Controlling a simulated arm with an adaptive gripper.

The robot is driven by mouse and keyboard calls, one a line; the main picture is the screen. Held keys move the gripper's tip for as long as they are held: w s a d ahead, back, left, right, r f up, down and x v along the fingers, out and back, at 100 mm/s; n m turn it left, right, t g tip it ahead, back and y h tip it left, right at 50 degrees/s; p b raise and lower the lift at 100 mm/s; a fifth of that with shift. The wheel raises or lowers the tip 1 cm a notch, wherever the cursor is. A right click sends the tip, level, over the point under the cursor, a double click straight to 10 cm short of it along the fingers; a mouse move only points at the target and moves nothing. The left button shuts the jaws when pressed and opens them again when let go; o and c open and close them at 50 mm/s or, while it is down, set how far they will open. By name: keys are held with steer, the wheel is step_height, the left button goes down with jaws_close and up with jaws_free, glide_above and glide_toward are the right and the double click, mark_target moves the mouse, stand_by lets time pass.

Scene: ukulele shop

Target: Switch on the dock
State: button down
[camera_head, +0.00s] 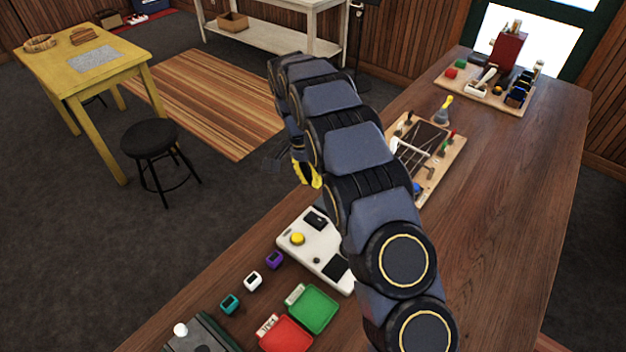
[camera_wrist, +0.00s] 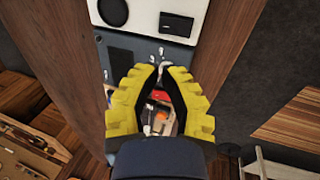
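In the head view, a white panel (camera_head: 315,262) with a yellow button (camera_head: 297,239) and black rectangular areas lies on the wooden counter; it looks like the dock. My arm hides part of its right side. No sign of its being on or off is clear. My gripper (camera_head: 307,174) shows only as a yellow part beyond the panel, left of my arm, and its fingers are mostly hidden. In the wrist view, two ridged yellow fingers (camera_wrist: 160,82) converge at their tips. Whether the tips touch is unclear, and no held object is evident.
Small teal (camera_head: 229,303), white (camera_head: 252,281) and purple (camera_head: 274,259) devices stand near the panel, with green (camera_head: 314,308) and red (camera_head: 286,334) trays. A cluttered wooden board (camera_head: 440,150) lies beyond. The counter's right side (camera_head: 510,200) is clear.

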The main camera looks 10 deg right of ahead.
mark_target(320, 219)
steer(key=x, duration=1.1)
steer(key=shift+s+d+f+y, duration=0.15)
steer(key=shift+s+f+y, duration=0.05)
steer(key=shift+f+y, duration=0.1)
steer(key=shift+w+r+t, duration=0.1)
steer(key=shift+w+t, duration=0.05)
steer(key=shift+t, duration=0.15)
steer(key=shift+w+a+r, duration=0.35)
steer(key=shift+w+a, duration=0.1)
steer(key=shift+a, duration=0.1)
step_height(320, 219, up, 14)
stand_by(0.4)
